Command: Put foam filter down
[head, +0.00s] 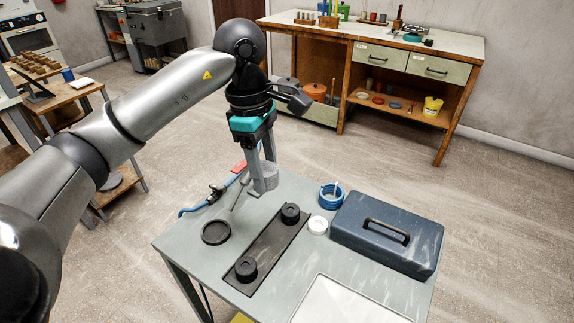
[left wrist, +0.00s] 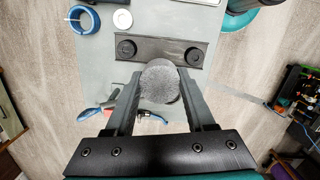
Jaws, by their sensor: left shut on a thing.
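The foam filter (head: 268,178) is a grey, round, short cylinder. My left gripper (head: 262,184) is shut on it and holds it over the back edge of the grey-green table (head: 185,240). In the left wrist view the filter (left wrist: 160,82) sits between the two fingers of the left gripper (left wrist: 160,84), with its rough grey face showing. It looks apart from the tabletop, but the gap is hard to judge. My right gripper is not in view.
A black strip (head: 268,243) with two black knobs lies mid-table. A black round dish (head: 215,232), blue ring (head: 330,197), white disc (head: 318,226), blue toolbox (head: 388,232) and white tray (head: 350,303) surround it. Hand tools (head: 216,194) lie at the back left.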

